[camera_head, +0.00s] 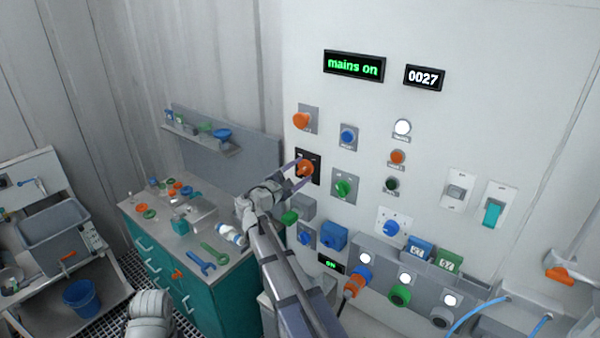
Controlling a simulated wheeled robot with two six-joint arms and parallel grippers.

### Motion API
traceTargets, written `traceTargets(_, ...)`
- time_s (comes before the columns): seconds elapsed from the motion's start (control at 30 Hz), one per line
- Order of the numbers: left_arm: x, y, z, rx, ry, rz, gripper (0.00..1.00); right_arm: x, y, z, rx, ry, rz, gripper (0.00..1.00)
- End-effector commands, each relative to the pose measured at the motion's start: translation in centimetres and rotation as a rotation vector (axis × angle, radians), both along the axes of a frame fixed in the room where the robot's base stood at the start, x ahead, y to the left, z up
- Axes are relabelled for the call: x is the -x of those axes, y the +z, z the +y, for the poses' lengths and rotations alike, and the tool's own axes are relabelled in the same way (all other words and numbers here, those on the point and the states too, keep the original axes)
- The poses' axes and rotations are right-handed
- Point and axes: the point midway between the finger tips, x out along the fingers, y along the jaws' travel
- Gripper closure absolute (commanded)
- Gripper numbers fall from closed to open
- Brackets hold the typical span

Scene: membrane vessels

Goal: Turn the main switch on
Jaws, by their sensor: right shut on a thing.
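The main switch (307,168) is an orange rotary knob on a black plate on the white wall panel. My right gripper (301,173) reaches up to it from below left and is shut on the knob, with its fingers at either side. The fingers hide part of the plate and knob edges. A display (354,66) above reads "mains on" in green. My left gripper is not in view.
An orange button (303,120), a blue knob (348,136) and a green knob (343,187) sit close around the switch. A teal workbench (190,280) with tools stands at left. A blue bucket (81,297) is at lower left.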

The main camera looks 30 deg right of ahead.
Motion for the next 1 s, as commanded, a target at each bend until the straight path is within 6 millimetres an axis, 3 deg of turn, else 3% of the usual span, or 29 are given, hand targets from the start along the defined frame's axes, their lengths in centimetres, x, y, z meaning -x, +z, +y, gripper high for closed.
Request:
traceTargets(0.37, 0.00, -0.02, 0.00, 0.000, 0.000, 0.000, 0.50, 0.06, -0.07, 0.02, -0.005, 0.000, -0.007, 0.90)
traceTargets(0.4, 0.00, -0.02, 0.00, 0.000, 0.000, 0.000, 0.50, 0.06, -0.07, 0.02, -0.006, -0.001, -0.007, 0.33)
traceTargets(0.67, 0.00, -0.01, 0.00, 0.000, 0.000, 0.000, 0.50, 0.03, -0.04, 0.01, -0.003, -0.001, -0.005, 0.05)
traceTargets(1.0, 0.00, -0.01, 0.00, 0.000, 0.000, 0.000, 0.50, 0.40, -0.02, 0.86, -0.003, 0.002, -0.004, 0.05)
